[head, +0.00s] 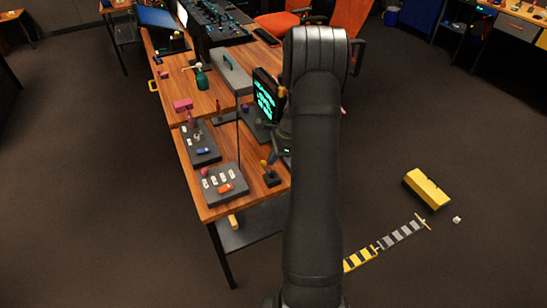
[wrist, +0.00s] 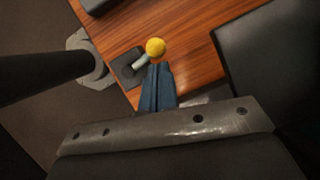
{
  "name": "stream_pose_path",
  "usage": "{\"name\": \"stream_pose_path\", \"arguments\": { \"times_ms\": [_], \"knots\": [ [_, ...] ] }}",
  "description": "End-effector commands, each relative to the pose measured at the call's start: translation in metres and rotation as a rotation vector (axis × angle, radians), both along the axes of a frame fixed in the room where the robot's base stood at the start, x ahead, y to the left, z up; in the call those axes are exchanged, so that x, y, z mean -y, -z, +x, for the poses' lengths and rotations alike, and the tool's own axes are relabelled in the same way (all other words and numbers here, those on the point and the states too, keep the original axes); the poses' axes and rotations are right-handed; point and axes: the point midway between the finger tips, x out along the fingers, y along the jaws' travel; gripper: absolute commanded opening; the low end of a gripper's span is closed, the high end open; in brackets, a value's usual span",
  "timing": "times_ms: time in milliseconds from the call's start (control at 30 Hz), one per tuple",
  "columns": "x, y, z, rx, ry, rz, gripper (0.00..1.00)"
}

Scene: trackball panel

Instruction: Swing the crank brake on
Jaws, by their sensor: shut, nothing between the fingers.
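A small lever with a round yellow knob (wrist: 155,47), which looks like the crank brake, stands on a dark square base (wrist: 126,66) near the wooden desk's edge. Its pale shaft tilts toward the knob. In the head view, the lever's dark base (head: 271,178) is at the desk's front right corner. My gripper (wrist: 158,68) shows in the wrist view, its blue-grey fingers shut and empty. The fingertips are just below the knob in the picture; I cannot tell whether they touch.
A grey panel with white switches and an orange piece (head: 224,189) sits left of the lever. Another panel (head: 199,156) lies behind it, and a screen with green text (head: 264,100) stands farther back. In the wrist view, a thick black bar (wrist: 40,72) crosses the left side.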

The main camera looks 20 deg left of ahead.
Motion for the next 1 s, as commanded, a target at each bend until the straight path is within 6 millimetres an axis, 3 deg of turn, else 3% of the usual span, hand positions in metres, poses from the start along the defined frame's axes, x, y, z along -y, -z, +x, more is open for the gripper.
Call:
{"name": "stream_pose_path", "arguments": {
  "times_ms": [1000],
  "knots": [
    [-0.015, 0.0, -0.006, 0.0, -0.33, -0.001, 0.0]
  ]
}}
